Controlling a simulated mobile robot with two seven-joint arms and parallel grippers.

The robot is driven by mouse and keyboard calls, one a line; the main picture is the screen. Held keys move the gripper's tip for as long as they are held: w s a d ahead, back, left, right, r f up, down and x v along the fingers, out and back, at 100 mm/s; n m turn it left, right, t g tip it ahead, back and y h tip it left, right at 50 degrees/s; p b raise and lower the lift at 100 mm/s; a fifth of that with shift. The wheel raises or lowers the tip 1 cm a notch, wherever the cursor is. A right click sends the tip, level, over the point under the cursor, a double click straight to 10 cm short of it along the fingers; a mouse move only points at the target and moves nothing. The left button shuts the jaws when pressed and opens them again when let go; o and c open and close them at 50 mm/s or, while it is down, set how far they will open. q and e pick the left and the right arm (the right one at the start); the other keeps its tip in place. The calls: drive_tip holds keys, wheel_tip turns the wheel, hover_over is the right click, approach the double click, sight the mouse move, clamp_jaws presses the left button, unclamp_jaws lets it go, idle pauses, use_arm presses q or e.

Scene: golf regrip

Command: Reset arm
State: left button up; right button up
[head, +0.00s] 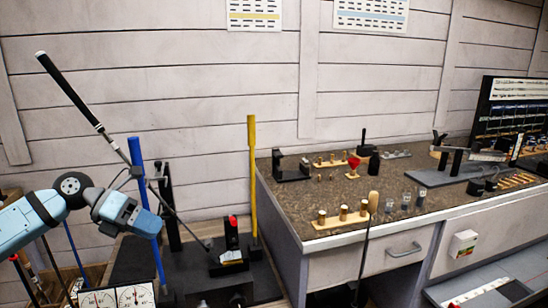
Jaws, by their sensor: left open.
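My left gripper (126,180) is at the left, on the blue and grey arm that comes in from the left edge. It is open, and its fingers look thin and dark; in the picture they overlap the area beside the club's shaft. A golf club with a black grip (68,88) leans up to the left. Its shaft runs down to the right to a silver club head (231,256) at a black holder with a red top (233,226). I cannot tell whether the fingers touch the shaft. My right gripper is not in view.
A blue post (144,200) and a yellow post (252,170) stand near the club. The workbench (282,190) on the right bears wooden blocks with cylinders (341,215), a red funnel-like piece (354,162) and glasses (406,199). A wooden-topped rod (373,203) stands before it. Dial gauges (135,297) sit at lower left.

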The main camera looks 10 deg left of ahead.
use_arm(q)
drive_tip(key=s+d+f+n+t+h, duration=0.4)
drive_tip(key=d+f+n+t+h, duration=0.2)
drive_tip(key=d+f+n+t, duration=0.6)
drive_tip(key=s+d+f+n+g+y, duration=0.2)
drive_tip(key=s+d+f+n+y, duration=0.2)
drive_tip(key=s+f+n+y, duration=0.6)
drive_tip(key=s+d+f+n+g+y, duration=0.3)
drive_tip(key=s+f+n, duration=0.5)
drive_tip(key=f+n, duration=0.65)
wheel_tip(320, 180, up, 19)
drive_tip(key=a+p, duration=0.1)
drive_tip(key=p, duration=2.2)
drive_tip(key=shift+s+a+n+t+y+p, duration=0.15)
drive_tip(key=shift+a+n+t+y+p, duration=0.2)
drive_tip(key=shift+a+n+y, duration=0.1)
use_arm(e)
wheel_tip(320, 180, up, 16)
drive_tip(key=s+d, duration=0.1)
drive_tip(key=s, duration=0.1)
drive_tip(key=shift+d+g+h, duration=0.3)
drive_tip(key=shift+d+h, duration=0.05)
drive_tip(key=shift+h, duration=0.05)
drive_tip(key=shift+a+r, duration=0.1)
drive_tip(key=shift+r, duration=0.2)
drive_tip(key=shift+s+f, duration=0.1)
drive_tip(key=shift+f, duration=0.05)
